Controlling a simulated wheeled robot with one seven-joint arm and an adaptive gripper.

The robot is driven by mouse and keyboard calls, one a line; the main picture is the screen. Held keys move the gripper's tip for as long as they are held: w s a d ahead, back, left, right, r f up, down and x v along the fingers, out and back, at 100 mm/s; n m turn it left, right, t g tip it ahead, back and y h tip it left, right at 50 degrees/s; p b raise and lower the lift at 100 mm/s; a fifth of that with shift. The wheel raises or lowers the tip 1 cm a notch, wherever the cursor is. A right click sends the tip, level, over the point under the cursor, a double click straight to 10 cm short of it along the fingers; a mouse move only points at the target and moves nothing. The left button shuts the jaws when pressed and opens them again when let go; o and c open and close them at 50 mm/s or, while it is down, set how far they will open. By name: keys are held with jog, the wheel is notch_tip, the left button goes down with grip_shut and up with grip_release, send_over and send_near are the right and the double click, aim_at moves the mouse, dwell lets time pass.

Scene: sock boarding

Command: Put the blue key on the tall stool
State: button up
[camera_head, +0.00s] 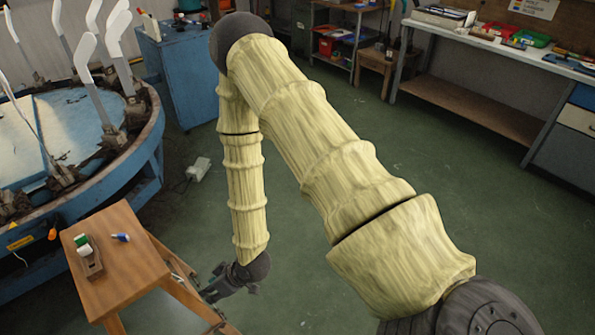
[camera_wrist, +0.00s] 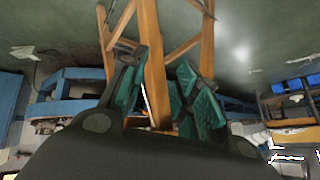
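The tall stool (camera_head: 112,258) has a square wooden top and stands at the lower left in the head view. A small blue object with a white end (camera_head: 121,237) lies on its top; it is too small to tell whether it is the blue key. My gripper (camera_head: 232,284) hangs low, right of the stool and below its top, beside the legs. In the wrist view my gripper (camera_wrist: 160,98) has its teal-padded fingers apart, with a wooden stool leg (camera_wrist: 152,50) behind the gap. I make out no key between the fingers.
A small wooden block (camera_head: 92,262) with a green item and a white item by it shares the stool top. A round blue machine (camera_head: 150,140) stands behind the stool. A workbench (camera_head: 480,45) stands at the back right. Green floor (camera_head: 520,240) is clear on the right.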

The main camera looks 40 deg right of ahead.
jog(key=s+d+f+m+g+h, duration=0.1)
jog(key=s+d+f+g, duration=0.1)
jog(key=s, duration=0.6)
jog(key=s+d+f+m+g+h, duration=0.1)
jog(key=s+d+f+m+h, duration=0.1)
jog(key=s+d, duration=0.3)
jog(key=s+d+f+m+g+h, duration=0.1)
jog(key=s+d+g+h, duration=0.1)
jog(key=s, duration=1)
jog(key=shift+s+d+f+m+g, duration=0.15)
jog(key=shift+d+f+m+g, duration=0.2)
jog(key=shift+d, duration=0.45)
jog(key=shift+f, duration=0.1)
